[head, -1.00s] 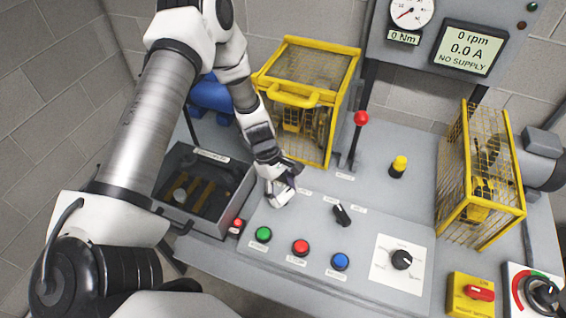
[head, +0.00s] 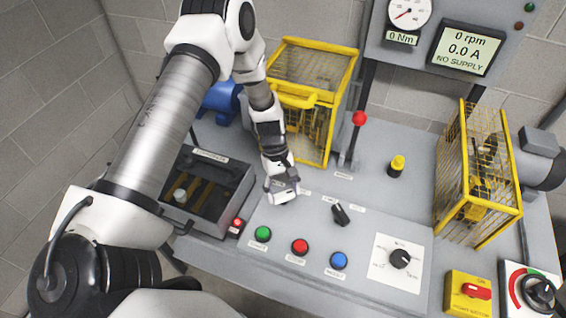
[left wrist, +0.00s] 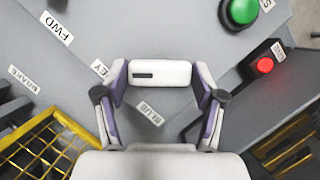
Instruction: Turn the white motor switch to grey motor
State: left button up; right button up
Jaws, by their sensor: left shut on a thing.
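The white motor switch (left wrist: 160,73) shows in the left wrist view as a white bar with a dark mark near its left end. My left gripper (left wrist: 162,88) is shut on it, one finger at each end. A label ending in "EY" (left wrist: 99,69) lies up and left of the bar, partly hidden by a finger. A "BLUE" label (left wrist: 149,115) lies below it. In the head view my left gripper (head: 284,191) is down at the panel's upper left and hides most of the switch. The grey motor (head: 545,160) is at the right, the blue motor (head: 218,98) at the left. My right gripper is not in view.
A black selector (head: 340,214) stands right of my gripper. Green (head: 263,233), red (head: 300,246) and blue (head: 339,260) buttons line the panel front. A red-knobbed lever (head: 357,125) and yellow cages (head: 301,95) stand behind. The display (head: 469,47) reads 0 rpm, 0.0 A, NO SUPPLY.

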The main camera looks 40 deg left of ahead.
pick_arm(q)
jog(key=o, duration=1.1)
jog(key=shift+o, duration=0.2)
jog(key=shift+r, duration=0.1)
jog(key=v, duration=1.1)
jog(key=shift+r, duration=0.4)
jog(key=shift+a+f, duration=0.1)
